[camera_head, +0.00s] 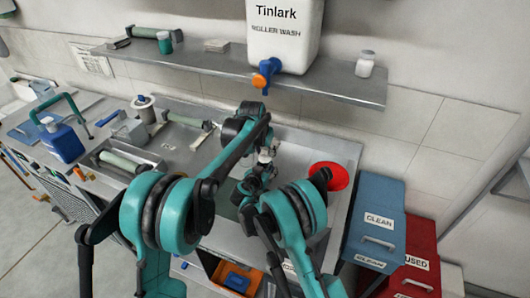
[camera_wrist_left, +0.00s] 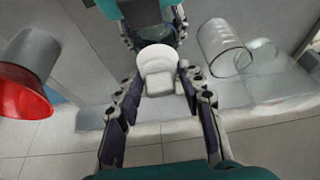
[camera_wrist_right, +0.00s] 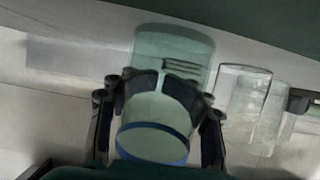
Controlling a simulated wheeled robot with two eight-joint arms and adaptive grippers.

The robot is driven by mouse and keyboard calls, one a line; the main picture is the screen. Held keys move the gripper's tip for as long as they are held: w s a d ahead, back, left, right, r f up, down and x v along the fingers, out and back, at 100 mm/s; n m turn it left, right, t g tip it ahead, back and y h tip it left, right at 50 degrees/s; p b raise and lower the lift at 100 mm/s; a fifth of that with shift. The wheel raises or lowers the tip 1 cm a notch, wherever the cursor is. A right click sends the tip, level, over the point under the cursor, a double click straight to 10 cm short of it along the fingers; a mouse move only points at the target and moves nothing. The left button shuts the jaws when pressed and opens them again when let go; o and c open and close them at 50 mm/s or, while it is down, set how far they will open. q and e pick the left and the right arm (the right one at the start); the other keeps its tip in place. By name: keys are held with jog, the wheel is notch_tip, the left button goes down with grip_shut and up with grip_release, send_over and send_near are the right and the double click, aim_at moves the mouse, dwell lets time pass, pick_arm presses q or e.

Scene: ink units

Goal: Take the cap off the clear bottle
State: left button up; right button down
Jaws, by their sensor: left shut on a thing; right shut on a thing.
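The left gripper (camera_head: 262,157) is above the sink area, close to my right gripper. In the left wrist view, the left gripper (camera_wrist_left: 160,82) is shut on a white cap (camera_wrist_left: 155,62), with a finger on each side. The right gripper (camera_wrist_right: 160,85) is shut around the clear bottle (camera_wrist_right: 155,108), which looks greenish and see-through with a blue line near its lower end. The bottle is mostly hidden by my arms in the head view. I cannot tell whether the cap still touches the bottle's neck.
A clear glass jar (camera_wrist_left: 222,45) stands beside the grippers; it also shows in the right wrist view (camera_wrist_right: 245,100). A red funnel-like dish (camera_head: 330,174) is to the right. Blue (camera_head: 375,220) and red (camera_head: 415,255) bins stand further right. A shelf (camera_head: 225,66) with a large white container (camera_head: 285,35) is above.

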aim_at(265, 149)
pick_arm(q)
jog(key=shift+r, duration=0.95)
jog(key=shift+c, duration=0.2)
jog(key=shift+r, duration=2)
pick_arm(e)
jog(key=c, duration=0.6)
grip_release()
